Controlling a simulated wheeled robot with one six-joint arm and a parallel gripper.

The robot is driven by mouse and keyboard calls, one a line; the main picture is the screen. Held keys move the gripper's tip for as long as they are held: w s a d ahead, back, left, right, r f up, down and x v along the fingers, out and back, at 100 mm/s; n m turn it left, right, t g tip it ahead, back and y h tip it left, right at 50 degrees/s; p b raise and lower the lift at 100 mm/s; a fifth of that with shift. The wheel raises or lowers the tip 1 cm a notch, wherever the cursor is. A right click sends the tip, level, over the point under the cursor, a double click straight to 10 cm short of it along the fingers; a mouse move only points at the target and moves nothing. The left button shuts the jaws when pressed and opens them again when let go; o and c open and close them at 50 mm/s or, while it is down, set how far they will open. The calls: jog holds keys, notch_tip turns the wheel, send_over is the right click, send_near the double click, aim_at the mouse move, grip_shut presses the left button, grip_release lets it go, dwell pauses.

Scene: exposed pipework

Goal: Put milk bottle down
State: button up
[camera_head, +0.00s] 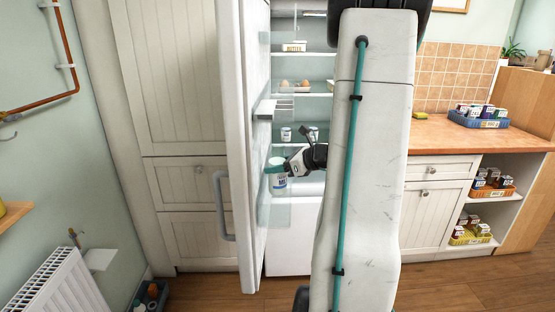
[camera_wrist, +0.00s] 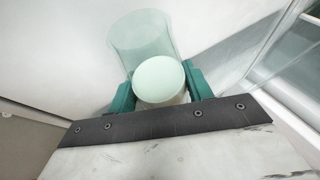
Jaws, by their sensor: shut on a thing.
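The milk bottle (camera_head: 279,184) is white with blue lettering, and my gripper (camera_head: 275,168) is shut on its upper part in the head view. The bottle is upright inside the open fridge, close to the inner side of the door. In the wrist view the bottle's pale round top (camera_wrist: 160,80) sits between the two teal fingers of my gripper (camera_wrist: 161,88). A clear, round, cup-like shape (camera_wrist: 141,40) shows just beyond it. I cannot tell whether the bottle's base touches a surface.
The fridge door (camera_head: 238,150) stands open left of the bottle. Fridge shelves (camera_head: 312,93) hold a butter box (camera_head: 294,47), eggs (camera_head: 284,83) and small jars (camera_head: 286,134). My arm hides the fridge's right side. A wooden counter (camera_head: 455,132) with a blue basket (camera_head: 478,122) is at right.

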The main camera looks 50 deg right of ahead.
aim_at(285, 175)
notch_tip(285, 175, down, 4)
jog(key=shift+r, duration=0.25)
jog(key=shift+w+a+f, duration=0.1)
jog(key=shift+w+f, duration=0.1)
jog(key=shift+f, duration=0.15)
jog(key=shift+f, duration=0.1)
jog(key=o, duration=1.3)
jog(key=shift+s, duration=0.1)
jog(key=v, duration=1.2)
